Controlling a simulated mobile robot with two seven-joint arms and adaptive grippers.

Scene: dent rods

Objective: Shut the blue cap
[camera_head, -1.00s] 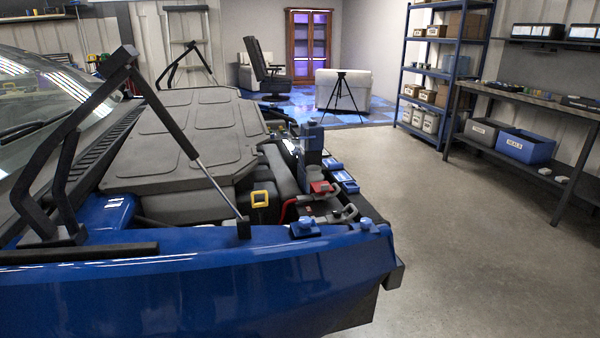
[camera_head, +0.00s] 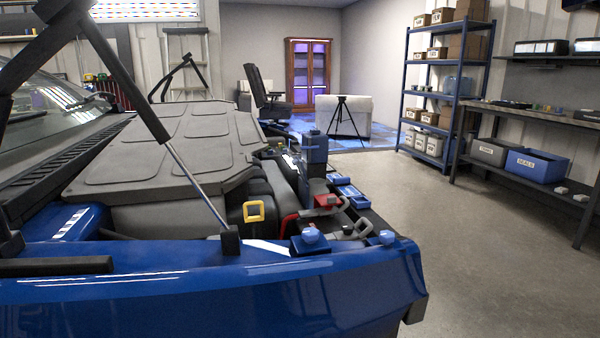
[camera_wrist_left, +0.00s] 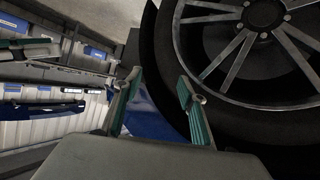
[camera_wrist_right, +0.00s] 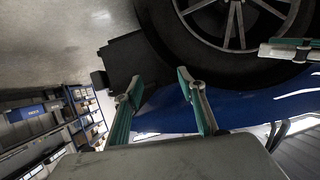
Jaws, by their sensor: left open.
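A light-blue cap (camera_head: 310,237) sits on a dark-blue block at the front edge of the blue car's engine bay. A second small blue cap (camera_head: 387,238) sits further right along the same edge. I cannot tell which one the task means, or whether either is open. Neither gripper shows in the head view. My left gripper (camera_wrist_left: 160,82) is open and empty in its wrist view, with a wheel beyond it. My right gripper (camera_wrist_right: 160,86) is open and empty in its wrist view, near the wheel and blue bodywork. No cap shows in either wrist view.
The blue car body (camera_head: 200,300) fills the near left. A thin prop rod (camera_head: 195,180) crosses the engine bay, beside a yellow loop handle (camera_head: 253,211) and a tall blue block (camera_head: 314,160). Open floor (camera_head: 490,260) lies right, before a workbench (camera_head: 540,120) and blue shelving (camera_head: 447,75).

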